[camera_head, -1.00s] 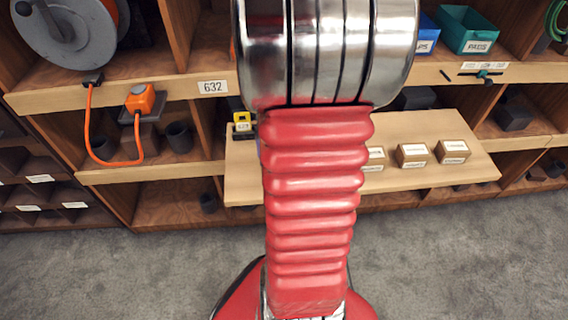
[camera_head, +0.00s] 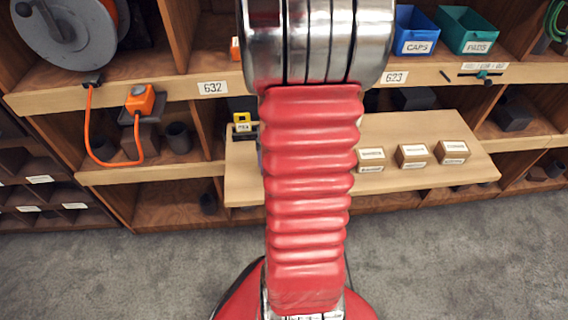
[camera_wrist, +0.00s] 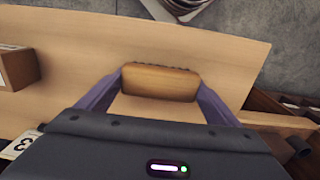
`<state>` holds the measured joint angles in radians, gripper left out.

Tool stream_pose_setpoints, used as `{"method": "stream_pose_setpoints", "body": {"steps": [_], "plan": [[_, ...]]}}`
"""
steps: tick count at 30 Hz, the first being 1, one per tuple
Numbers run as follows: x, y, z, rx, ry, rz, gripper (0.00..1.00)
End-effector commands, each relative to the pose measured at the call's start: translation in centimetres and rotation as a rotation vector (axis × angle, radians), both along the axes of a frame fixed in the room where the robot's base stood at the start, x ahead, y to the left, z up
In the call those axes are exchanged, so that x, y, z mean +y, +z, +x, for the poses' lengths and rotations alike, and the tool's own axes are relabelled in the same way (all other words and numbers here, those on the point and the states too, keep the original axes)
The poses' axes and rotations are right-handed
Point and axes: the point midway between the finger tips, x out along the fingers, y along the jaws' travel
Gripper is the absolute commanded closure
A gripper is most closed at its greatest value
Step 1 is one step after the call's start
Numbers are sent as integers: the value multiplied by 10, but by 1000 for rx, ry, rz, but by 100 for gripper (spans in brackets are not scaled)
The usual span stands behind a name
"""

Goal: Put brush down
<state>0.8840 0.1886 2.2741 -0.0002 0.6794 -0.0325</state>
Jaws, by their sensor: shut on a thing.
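The brush shows in the wrist view as a wooden block (camera_wrist: 160,83) with dark bristles along its far edge. My gripper (camera_wrist: 160,88) is shut on it, with one purple finger at each end of the block. The brush is over the light wooden board (camera_wrist: 60,40); whether it touches the board cannot be told. In the head view the same board (camera_head: 410,135) juts out from the shelf, and my red arm hides the gripper and the brush.
Several small labelled boxes (camera_head: 413,155) stand on the board's right side. A yellow-topped item (camera_head: 242,122) stands at its left end. Blue (camera_head: 415,30) and teal (camera_head: 468,32) bins sit on the shelf above. An orange cable (camera_head: 90,125) hangs at left.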

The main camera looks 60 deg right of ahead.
Motion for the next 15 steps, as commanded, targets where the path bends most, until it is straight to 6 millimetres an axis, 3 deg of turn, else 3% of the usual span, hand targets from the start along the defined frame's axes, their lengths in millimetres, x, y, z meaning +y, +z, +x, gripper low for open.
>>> {"method": "stream_pose_setpoints", "body": {"steps": [3,4,10,15], "plan": [[0,-2,0,1,0,1,41],[0,-2,0,0,0,0,13],[0,-2,0,0,1,0,0],[0,-2,0,0,1,0,0]]}}
